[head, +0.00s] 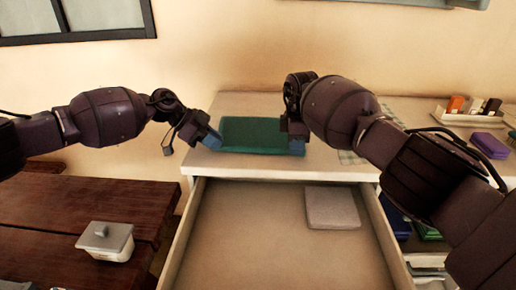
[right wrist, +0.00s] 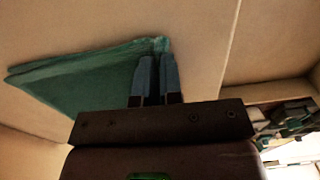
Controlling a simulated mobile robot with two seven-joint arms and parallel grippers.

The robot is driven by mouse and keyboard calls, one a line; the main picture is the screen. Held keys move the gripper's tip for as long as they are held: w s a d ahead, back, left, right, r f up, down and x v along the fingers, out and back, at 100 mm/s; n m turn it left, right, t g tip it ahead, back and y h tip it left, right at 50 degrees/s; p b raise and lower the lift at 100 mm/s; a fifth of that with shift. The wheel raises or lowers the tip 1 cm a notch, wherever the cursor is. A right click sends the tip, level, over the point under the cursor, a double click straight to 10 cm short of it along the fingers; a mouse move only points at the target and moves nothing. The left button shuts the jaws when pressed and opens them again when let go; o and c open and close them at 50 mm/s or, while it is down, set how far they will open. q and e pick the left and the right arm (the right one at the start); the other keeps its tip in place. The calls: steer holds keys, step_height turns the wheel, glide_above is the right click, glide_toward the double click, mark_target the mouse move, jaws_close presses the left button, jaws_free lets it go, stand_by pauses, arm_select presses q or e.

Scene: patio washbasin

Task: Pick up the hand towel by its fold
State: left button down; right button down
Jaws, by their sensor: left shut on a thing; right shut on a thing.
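The hand towel (head: 250,134) is a folded green cloth on the white counter, behind the open drawer. It also shows in the right wrist view (right wrist: 85,82). My left gripper (head: 213,140) is at the towel's left end and shut on it; the pinch itself is hard to see. My right gripper (head: 297,135) is at the towel's right end. In the right wrist view my right gripper (right wrist: 157,70) is shut on the towel's edge, with cloth between its blue fingertips. I cannot tell whether the towel is clear of the counter.
The open drawer (head: 250,225) juts out below the counter and holds a folded beige cloth (head: 332,207). A lidded white container (head: 106,240) stands on the wooden table (head: 60,205) at left. A tray (head: 468,118) with small items and a purple cloth (head: 490,146) are at right.

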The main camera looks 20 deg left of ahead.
arm_select(q)
steer(key=shift+f, duration=0.2)
arm_select(e)
steer(key=shift+f, duration=0.15)
